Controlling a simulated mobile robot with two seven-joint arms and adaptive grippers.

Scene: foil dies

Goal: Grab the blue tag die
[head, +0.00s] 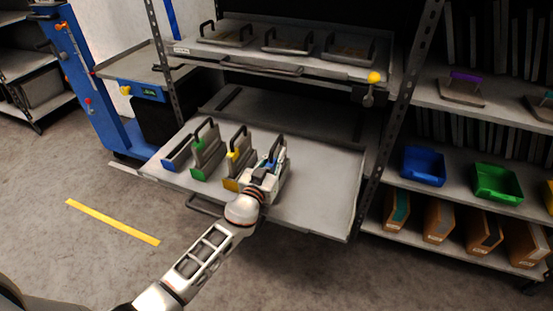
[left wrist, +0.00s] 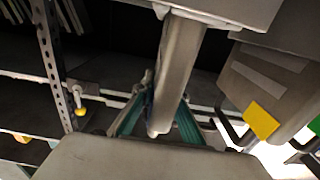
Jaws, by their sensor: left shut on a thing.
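The blue tag die (head: 281,170) stands upright at the right end of a row on the pulled-out shelf, with a dark handle on top and a blue mark near it. The bar hides part of the grip. My right gripper is in neither view.
A yellow-tag die (head: 236,160) stands close to the left, then a green-tag die (head: 206,157) and a blue piece (head: 178,156). The right part of the pulled-out shelf (head: 325,185) is bare. An upper shelf (head: 285,62) with several handled dies hangs above.

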